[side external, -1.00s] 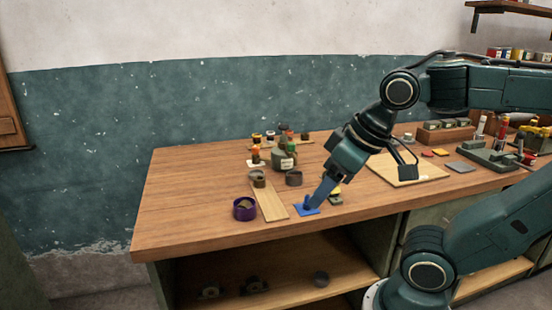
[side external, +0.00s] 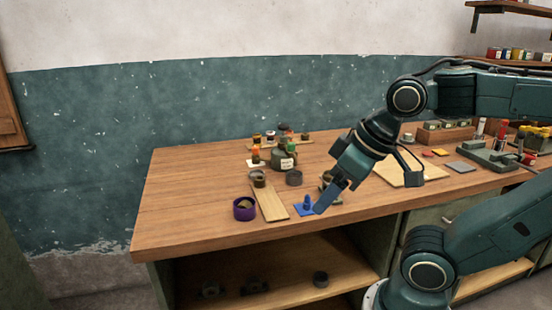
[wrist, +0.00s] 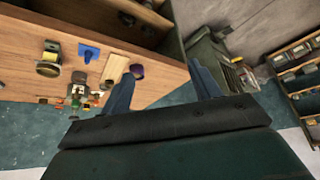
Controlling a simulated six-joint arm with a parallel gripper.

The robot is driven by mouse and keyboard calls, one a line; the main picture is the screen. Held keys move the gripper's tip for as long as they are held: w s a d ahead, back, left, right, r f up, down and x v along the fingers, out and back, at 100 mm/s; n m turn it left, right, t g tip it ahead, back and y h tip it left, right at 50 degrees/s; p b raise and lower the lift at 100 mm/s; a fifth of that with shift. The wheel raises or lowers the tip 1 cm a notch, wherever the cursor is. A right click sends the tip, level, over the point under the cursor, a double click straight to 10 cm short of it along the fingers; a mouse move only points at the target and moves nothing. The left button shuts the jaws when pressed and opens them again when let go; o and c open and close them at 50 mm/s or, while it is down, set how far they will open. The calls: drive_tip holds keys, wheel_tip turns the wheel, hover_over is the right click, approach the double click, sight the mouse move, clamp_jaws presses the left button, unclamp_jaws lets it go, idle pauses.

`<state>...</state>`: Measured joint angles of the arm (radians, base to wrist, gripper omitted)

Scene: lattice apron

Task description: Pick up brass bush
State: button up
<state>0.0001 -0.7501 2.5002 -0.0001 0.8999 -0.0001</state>
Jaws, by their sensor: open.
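My gripper (side external: 326,200) is open, tilted down over the front of the bench, just right of a blue plate with a peg (side external: 306,206). In the wrist view my gripper (wrist: 162,78) has its two fingers spread with nothing between them. A yellowish, brass-like piece on a dark olive holder (wrist: 48,60) shows at the left of the wrist view. In the side view my gripper mostly covers that spot. I cannot tell for certain whether this piece is the brass bush.
A purple cup (side external: 244,210), a wooden strip (side external: 270,201) and dark rings (side external: 294,178) stand left of my gripper. A labelled jar (side external: 284,161) and small coloured items are behind. A pale board (side external: 412,177) lies to the right. The bench's left end is clear.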

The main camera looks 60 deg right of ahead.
idle(0.7)
drive_tip(key=w+d+r+m+g, duration=0.1)
drive_tip(key=w+d+r+m, duration=0.15)
drive_tip(key=w, duration=0.25)
drive_tip(key=w+d+r+m, duration=0.1)
drive_tip(key=w+r+m, duration=0.2)
drive_tip(key=w, duration=0.2)
drive_tip(key=m+g, duration=0.5)
drive_tip(key=m, duration=1.3)
hover_over(260, 182)
drive_tip(key=w, duration=0.1)
wheel_tip(260, 182, down, 11)
drive_tip(key=shift+w+d+f+m, duration=0.25)
drive_tip(key=shift+d+f, duration=0.15)
drive_tip(key=shift+d, duration=0.15)
drive_tip(key=shift+f, duration=0.1)
drive_tip(key=shift+f, duration=4.2)
